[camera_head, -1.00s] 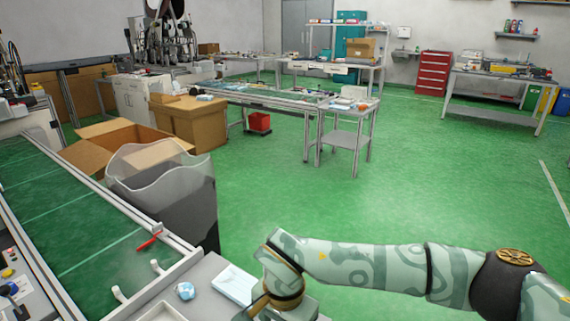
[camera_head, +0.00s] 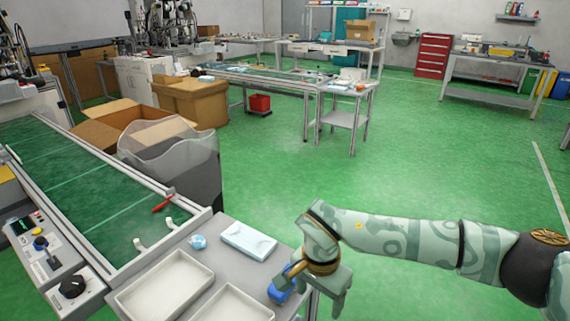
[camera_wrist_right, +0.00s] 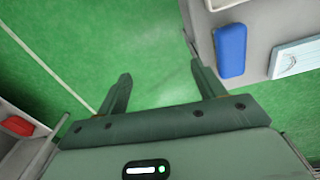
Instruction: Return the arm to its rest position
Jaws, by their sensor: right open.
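My right arm (camera_head: 400,238) reaches in from the right in the head view. Its right gripper (camera_head: 336,292) points down beside the right edge of the grey table. In the right wrist view the right gripper (camera_wrist_right: 160,78) has its two fingers spread, with only green floor between them. A blue object (camera_head: 280,290) lies on the table near the gripper, partly hidden by the wrist in the head view. It also shows in the right wrist view (camera_wrist_right: 230,50), apart from the fingers. My left gripper is in neither view.
The grey table (camera_head: 222,267) holds two white trays (camera_head: 165,284), a pale mask-like packet (camera_head: 248,241) and a crumpled blue item (camera_head: 198,242). A green conveyor (camera_head: 90,200) and a clear-topped bin (camera_head: 180,160) stand left. Green floor (camera_head: 420,150) is open to the right.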

